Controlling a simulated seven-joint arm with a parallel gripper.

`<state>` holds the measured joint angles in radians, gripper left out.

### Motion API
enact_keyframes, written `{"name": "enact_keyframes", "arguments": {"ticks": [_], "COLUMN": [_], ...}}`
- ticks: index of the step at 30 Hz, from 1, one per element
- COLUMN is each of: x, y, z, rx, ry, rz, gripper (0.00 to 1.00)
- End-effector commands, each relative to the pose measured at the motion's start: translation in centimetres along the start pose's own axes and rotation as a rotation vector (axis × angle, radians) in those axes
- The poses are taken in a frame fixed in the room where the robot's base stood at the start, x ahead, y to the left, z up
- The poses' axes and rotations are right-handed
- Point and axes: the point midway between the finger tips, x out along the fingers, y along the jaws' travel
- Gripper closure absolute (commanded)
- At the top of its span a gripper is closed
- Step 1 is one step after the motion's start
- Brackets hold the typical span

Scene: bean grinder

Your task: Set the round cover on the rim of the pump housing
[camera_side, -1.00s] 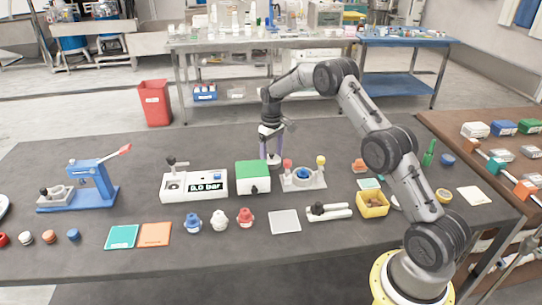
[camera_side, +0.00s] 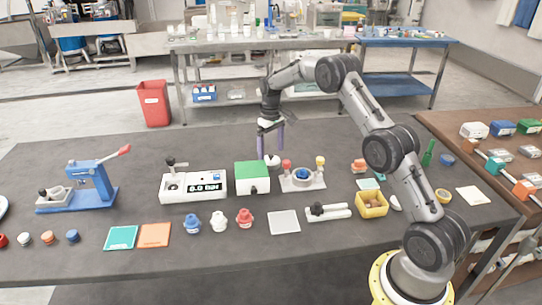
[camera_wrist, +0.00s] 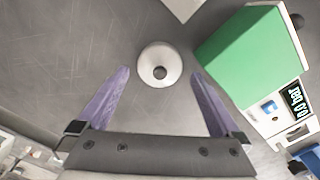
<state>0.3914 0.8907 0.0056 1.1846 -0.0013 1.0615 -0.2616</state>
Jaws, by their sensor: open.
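A pale round disc with a dark knob at its middle, which looks like the round cover (camera_wrist: 160,65), lies on the table in the wrist view. In the wrist view the gripper's fingers (camera_wrist: 160,78) are spread on either side of the cover, with clear gaps; nothing is held.
The green box (camera_side: 252,177) stands close by the cover. A white pressure gauge box (camera_side: 194,186) reading 0.0 bar is left of it. Red- and yellow-topped posts (camera_side: 320,164) flank the blue ring. Bare table lies behind the cover.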

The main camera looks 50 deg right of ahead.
Motion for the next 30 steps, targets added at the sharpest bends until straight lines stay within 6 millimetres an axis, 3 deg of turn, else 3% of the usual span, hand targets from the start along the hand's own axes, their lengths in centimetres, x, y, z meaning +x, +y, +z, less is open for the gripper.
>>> {"name": "enact_keyframes", "arguments": {"ticks": [3,10,22,26,30], "x": [-2.8,-7.0,-9.9,-12.8,-17.6], "y": [0.0,0.0,-0.4,-2.2,-5.5], "z": [-0.1,-0.1,0.2,1.6,5.2], "rx": [0.000,0.000,-0.002,-0.012,-0.028], "ry": [0.006,0.005,0.008,0.040,0.100], "rz": [0.002,0.001,0.002,0.010,0.020], "gripper": [0.00,0.00,0.00,0.00,0.00]}}
